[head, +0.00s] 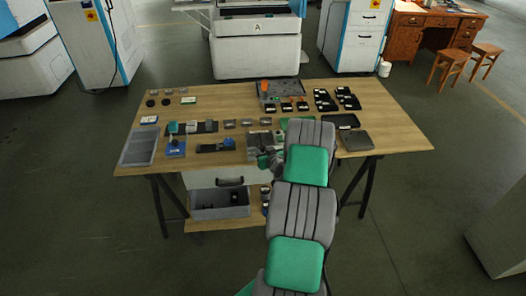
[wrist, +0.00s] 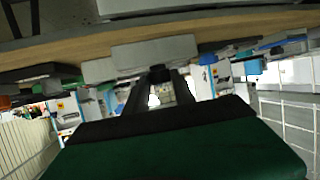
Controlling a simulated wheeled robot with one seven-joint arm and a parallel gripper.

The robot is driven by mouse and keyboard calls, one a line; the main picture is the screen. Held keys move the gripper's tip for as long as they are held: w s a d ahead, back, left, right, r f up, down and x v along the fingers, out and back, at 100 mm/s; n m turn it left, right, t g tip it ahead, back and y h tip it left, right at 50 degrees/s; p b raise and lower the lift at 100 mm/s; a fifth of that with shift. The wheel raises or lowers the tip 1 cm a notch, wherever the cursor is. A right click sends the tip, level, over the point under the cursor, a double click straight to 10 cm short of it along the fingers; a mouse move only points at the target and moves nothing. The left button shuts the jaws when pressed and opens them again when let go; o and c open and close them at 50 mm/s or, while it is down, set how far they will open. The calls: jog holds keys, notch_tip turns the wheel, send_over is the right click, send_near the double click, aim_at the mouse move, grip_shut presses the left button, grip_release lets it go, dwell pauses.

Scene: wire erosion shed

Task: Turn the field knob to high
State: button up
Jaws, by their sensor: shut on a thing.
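A light grey box (wrist: 155,52) stands at the table's front edge; in the wrist view, which appears upside down, it lies straight ahead of my fingers. A small dark knob (wrist: 159,74) sticks out from its face, and my gripper (wrist: 160,84) is shut on it. I take it as the field knob; its marks and pointer cannot be read. In the head view my gripper (head: 267,161) is at the front edge of the table, by the grey box (head: 259,141). My arm and gripper hide the knob there.
The wooden table (head: 220,95) carries several small devices and black trays. A blue-based device (head: 176,148) and a grey bin (head: 140,147) are to the left. A flat grey box (head: 356,140) is to the right. A drawer unit (head: 230,181) stands below.

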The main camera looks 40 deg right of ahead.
grip_shut()
